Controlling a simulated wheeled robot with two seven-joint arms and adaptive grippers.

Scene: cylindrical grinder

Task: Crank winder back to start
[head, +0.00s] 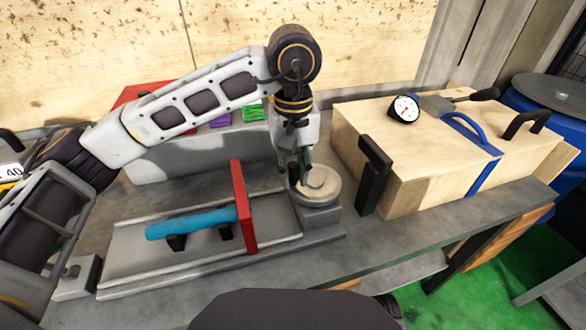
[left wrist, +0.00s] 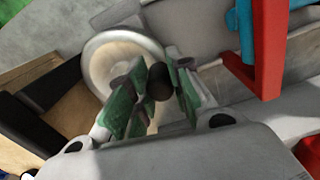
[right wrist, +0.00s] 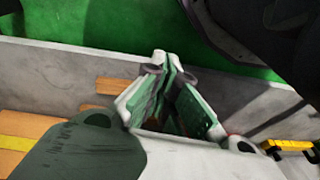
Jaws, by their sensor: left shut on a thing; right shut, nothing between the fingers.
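The winder is a round pale wheel with a metal rim (head: 325,186) at the right end of a grey slide bed (head: 175,262). It also shows in the left wrist view (left wrist: 98,62). My left gripper (head: 298,178) is over the wheel's left side, shut on the dark crank knob (left wrist: 159,84). Its fingers hide part of the wheel in the head view. On the bed, a red upright plate (head: 243,205) stands at the right end of a blue cylinder (head: 190,223), left of the wheel. My right gripper (right wrist: 168,82) is shut and empty, below the bench edge.
A wooden box (head: 400,195) with dark handles stands right of the wheel, with a dial gauge (head: 404,108) on top. Purple and green pieces (head: 253,113) lie behind my left arm. A blue drum (head: 555,100) is at the far right.

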